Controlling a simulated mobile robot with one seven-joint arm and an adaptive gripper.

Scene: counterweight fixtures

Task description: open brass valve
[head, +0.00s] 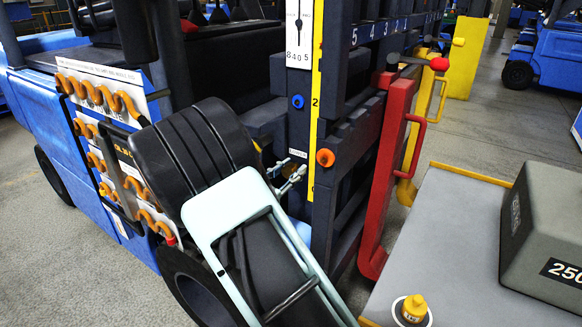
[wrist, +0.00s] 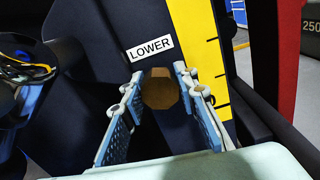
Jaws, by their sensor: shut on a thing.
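The brass valve (wrist: 160,92) shows in the wrist view as a brown, many-sided knob below a white LOWER label (wrist: 151,48) on a dark post. My gripper (wrist: 158,80) has one pale blue finger on each side of the knob and is shut on it. In the head view my gripper (head: 289,180) reaches the lower part of the dark mast, below a small white label (head: 298,153). The valve is not clearly visible there behind the fingers. How far the valve is turned cannot be told.
An orange knob (head: 325,158) and a yellow scale (head: 316,100) are on the mast close by. A red bracket (head: 388,180) stands to the right. A grey table (head: 455,230) holds a grey 250 block (head: 548,235) and a yellow-topped knob (head: 413,308). An orange-hook panel (head: 110,145) is left.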

